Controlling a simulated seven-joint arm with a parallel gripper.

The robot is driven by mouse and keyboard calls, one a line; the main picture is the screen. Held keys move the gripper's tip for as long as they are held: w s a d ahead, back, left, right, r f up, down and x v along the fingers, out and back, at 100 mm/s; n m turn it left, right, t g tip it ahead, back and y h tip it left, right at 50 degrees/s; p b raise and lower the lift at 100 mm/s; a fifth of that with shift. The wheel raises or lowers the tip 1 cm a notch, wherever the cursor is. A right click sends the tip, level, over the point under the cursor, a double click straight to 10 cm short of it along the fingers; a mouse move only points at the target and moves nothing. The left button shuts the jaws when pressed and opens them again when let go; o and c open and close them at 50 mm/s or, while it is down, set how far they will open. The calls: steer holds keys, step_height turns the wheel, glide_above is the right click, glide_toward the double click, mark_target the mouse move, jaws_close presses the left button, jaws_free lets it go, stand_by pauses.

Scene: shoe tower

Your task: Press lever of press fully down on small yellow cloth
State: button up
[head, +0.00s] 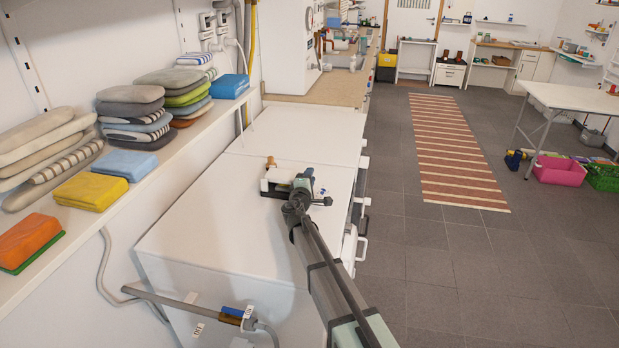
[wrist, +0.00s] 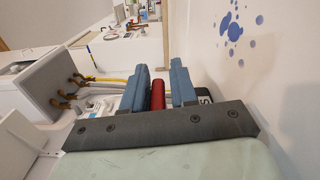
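The press (head: 272,183), a small white and dark device with a wooden knob (head: 271,161), stands on the white machine top. My gripper (head: 303,182) is at its right side and covers part of it. In the wrist view my two blue fingers (wrist: 160,92) stand apart with a red cylinder (wrist: 158,96) between them. The cylinder is close to the left finger, and a narrow gap shows on its right. I cannot tell whether it is the press lever. A folded yellow cloth (head: 90,191) lies on the wall shelf. No yellow cloth is visible in the press.
The wall shelf (head: 150,155) at left holds stacked cushions and folded cloths. A grey pipe (head: 170,299) with a blue fitting runs along the near side of the white machine (head: 215,235). The machine top around the press is mostly clear.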

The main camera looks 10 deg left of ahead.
steer(key=o, duration=0.3)
steer(key=s, duration=1.4)
steer(key=shift+w, duration=0.1)
